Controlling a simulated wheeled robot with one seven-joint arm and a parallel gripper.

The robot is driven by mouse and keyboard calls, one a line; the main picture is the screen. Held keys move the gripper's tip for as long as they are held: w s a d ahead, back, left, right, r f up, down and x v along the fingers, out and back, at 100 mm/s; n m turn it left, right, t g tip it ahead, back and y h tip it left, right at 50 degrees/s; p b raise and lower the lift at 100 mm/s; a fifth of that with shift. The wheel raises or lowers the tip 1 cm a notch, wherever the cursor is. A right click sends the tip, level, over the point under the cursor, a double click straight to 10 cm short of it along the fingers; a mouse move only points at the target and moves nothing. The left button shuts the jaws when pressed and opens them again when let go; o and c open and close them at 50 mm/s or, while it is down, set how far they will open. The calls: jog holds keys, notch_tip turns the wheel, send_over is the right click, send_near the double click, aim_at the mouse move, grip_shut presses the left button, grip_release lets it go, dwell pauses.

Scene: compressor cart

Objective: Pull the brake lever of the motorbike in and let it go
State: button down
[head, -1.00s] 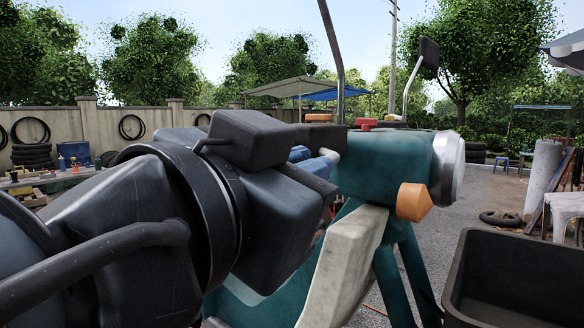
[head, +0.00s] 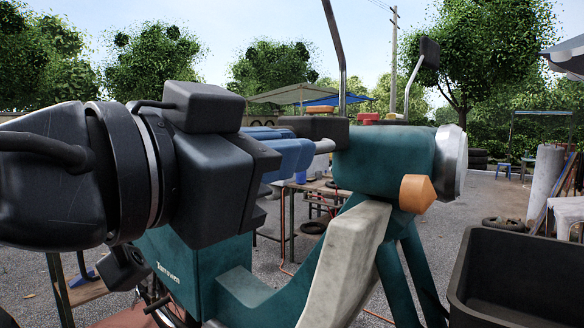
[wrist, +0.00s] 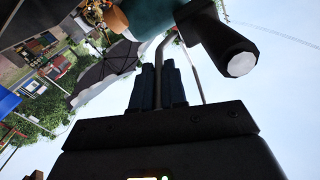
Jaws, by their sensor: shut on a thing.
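The teal motorbike (head: 385,162) stands in front of me, with its round headlamp at the right and a white front panel below. My gripper (head: 318,150) reaches in from the left, its blue fingers beside the handlebar. In the wrist view my gripper (wrist: 160,75) has its dark fingers close together on the grey brake lever (wrist: 162,48), which bends in from above. The black handlebar grip (wrist: 222,45) with its pale end is beside the fingers, apart from them. In the head view my gripper hides the grip and most of the lever.
Two mirror stems (head: 334,50) rise from the handlebar. An orange indicator (head: 417,194) sticks out below the headlamp. A black bin (head: 520,280) stands at the lower right. A workbench (head: 290,190) is behind the bike.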

jog(key=c, duration=1.2)
grip_release()
jog(key=shift+o, duration=0.2)
jog(key=shift+a, duration=0.1)
jog(key=b+v, duration=0.1)
jog(key=v, duration=0.6)
jog(key=shift+s+a, duration=0.25)
jog(key=shift+s, duration=0.05)
